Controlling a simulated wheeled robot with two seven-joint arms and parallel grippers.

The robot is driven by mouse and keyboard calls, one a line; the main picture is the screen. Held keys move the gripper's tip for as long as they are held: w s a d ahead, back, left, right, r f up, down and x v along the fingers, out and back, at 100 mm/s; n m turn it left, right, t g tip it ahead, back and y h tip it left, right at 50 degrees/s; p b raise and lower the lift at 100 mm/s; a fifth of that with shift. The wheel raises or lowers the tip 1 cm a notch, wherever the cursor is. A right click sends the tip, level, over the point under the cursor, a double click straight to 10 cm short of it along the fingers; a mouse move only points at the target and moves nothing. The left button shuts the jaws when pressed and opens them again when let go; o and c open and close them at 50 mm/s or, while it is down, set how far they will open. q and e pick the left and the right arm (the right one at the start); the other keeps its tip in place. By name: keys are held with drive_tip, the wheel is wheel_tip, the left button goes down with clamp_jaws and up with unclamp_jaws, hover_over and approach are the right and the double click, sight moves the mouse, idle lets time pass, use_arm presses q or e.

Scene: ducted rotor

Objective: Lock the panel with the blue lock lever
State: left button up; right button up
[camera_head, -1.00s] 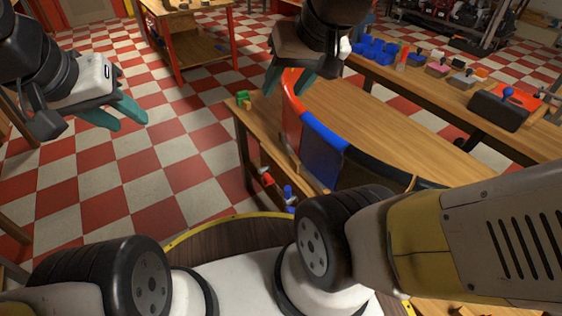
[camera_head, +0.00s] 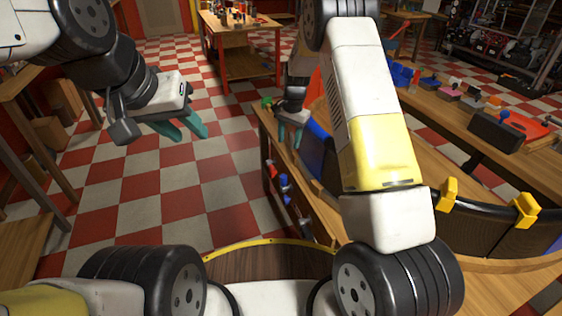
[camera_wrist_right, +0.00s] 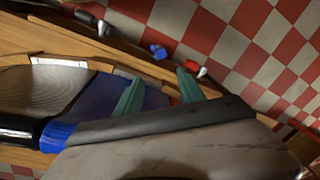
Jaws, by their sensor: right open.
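The blue lock lever (camera_head: 284,181) sits on the side of the wooden bench below the curved duct; in the right wrist view it is a small blue knob (camera_wrist_right: 157,51). A red lever (camera_head: 272,171) is beside it and also shows in the wrist view (camera_wrist_right: 190,67). The blue panel (camera_head: 312,152) of the duct is partly hidden behind my right arm. My right gripper (camera_head: 291,138) is open and empty above the levers; its teal fingers (camera_wrist_right: 159,77) point toward the blue lever, apart from it. My left gripper (camera_head: 188,132) is open and empty over the floor at left.
The dark duct wall with yellow clamps (camera_head: 525,209) curves along the bench at right. Another lever (camera_wrist_right: 104,28) shows in the wrist view. A side table (camera_head: 480,125) holds coloured parts. Checkered floor left of the bench is clear.

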sight(283, 174)
drive_tip(key=shift+m+g+h, duration=0.4)
drive_tip(key=f, duration=0.6)
drive_tip(key=w+a+f, duration=0.1)
drive_tip(key=f, duration=1.2)
drive_tip(key=shift+w+a+f, duration=0.15)
drive_tip(key=shift+a+f, duration=0.15)
drive_tip(key=shift+a, duration=0.1)
clamp_jaws()
